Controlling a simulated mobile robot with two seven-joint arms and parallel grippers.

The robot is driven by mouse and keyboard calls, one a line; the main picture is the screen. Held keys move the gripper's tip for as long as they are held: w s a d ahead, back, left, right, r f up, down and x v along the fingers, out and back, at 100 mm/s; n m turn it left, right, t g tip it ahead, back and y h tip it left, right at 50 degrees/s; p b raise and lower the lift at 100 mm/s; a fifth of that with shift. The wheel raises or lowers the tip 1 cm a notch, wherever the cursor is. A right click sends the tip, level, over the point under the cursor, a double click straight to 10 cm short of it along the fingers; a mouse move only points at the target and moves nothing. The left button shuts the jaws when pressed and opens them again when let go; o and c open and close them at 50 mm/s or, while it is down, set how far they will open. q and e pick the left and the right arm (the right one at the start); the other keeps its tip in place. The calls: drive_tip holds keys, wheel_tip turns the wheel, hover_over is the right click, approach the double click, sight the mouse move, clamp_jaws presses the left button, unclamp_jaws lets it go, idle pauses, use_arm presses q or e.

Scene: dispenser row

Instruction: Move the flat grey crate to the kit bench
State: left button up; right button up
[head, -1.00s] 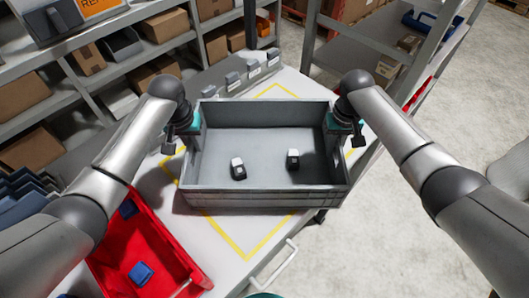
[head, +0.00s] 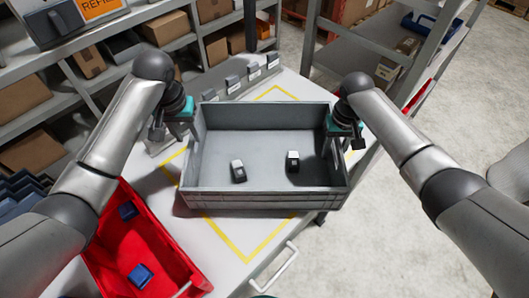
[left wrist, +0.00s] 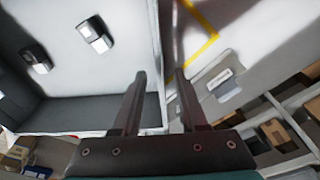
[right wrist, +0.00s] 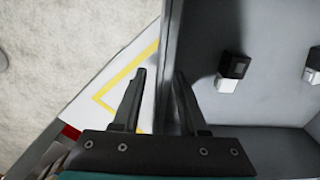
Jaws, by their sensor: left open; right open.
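The flat grey crate (head: 265,198) sits upright on a white tabletop (head: 222,235), across a yellow outline. Two small black-and-white items (head: 238,171) (head: 293,161) lie inside it. My left gripper (head: 170,128) is open, up and to the left of the crate's left wall. In the left wrist view, that wall (left wrist: 158,45) runs between the fingers (left wrist: 160,76), apparently below them. My right gripper (head: 350,138) is open at the crate's right wall. In the right wrist view, the wall (right wrist: 172,50) lies between its fingers (right wrist: 160,76); contact cannot be told.
A red bin (head: 135,245) with blue items stands at the front left. Several small grey holders (head: 252,70) line the table's back. Shelves with cardboard boxes (head: 165,27) stand behind, and a grey rack (head: 375,35) at the back right. Open floor (head: 400,230) lies right.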

use_arm(q)
drive_tip(key=r, duration=0.3)
drive_tip(key=s+r, duration=0.1)
drive_tip(key=r, duration=0.1)
drive_tip(key=shift+r, duration=0.2)
use_arm(e)
drive_tip(key=shift+r, duration=0.1)
wheel_tip(320, 180, up, 12)
drive_tip(key=shift+f, duration=0.1)
idle(0.4)
